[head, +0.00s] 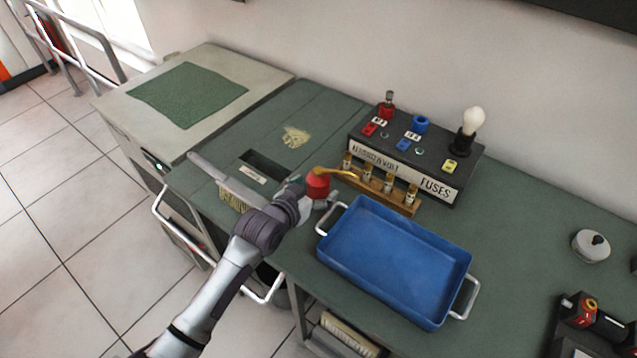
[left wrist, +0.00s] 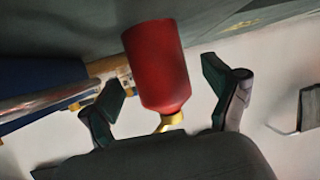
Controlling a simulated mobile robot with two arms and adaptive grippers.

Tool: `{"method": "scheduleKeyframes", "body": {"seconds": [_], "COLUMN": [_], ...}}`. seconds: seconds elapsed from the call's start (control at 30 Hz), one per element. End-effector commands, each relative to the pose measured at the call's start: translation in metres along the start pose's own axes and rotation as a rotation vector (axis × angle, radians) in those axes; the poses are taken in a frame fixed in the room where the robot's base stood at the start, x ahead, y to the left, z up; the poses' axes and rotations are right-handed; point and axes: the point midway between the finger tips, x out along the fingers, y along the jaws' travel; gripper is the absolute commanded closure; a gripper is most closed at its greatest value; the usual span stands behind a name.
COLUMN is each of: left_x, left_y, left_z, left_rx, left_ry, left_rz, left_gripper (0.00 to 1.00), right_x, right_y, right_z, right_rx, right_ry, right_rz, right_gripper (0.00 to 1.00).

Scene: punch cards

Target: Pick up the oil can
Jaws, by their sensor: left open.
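The oil can (head: 317,184) is red with a brass spout that points right in the head view. It is on the green worktop, just left of the fuse rack. My left gripper (head: 314,196) is at the can, with its arm coming from the lower left. In the left wrist view, the red can body (left wrist: 158,65) lies between the two spread fingers of my left gripper (left wrist: 166,92), with gaps on both sides. A brass part shows at the can's lower end there. My right gripper is not in view.
A blue tray (head: 340,252) with metal handles stands right of the gripper. A wooden rack (head: 379,189) of fuses stands close behind the can, before a black fuse tester (head: 405,160) with a bulb. A white lidded pot (head: 591,247) is at the right. The back-left worktop is fairly clear.

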Motion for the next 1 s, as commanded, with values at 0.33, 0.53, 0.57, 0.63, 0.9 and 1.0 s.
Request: {"method": "scheduleKeyframes", "body": {"seconds": [0.33, 0.53, 0.57, 0.63, 0.9, 1.0], "left_x": [0.022, 0.021, 0.021, 0.021, 0.021, 0.021], "left_y": [0.000, 0.000, 0.000, 0.000, 0.000, 0.000], "left_z": [0.000, 0.000, 0.000, 0.000, -0.001, -0.001], "left_rx": [0.000, 0.000, 0.000, 0.000, 0.000, 0.000], "left_ry": [0.000, 0.000, 0.000, 0.000, 0.002, 0.002], "left_rz": [0.000, 0.000, 0.000, 0.000, 0.000, 0.000], "left_gripper": [0.12, 0.28, 0.33, 0.45, 0.87, 0.87], "right_x": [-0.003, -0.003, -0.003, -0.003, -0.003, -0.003], "right_y": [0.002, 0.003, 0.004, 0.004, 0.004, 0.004], "right_z": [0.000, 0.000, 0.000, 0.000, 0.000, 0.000], "right_rx": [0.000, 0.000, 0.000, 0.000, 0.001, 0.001], "right_ry": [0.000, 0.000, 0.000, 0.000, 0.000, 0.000], "right_rz": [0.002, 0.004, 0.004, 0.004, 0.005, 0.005], "right_gripper": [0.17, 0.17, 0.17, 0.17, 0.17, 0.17]}}
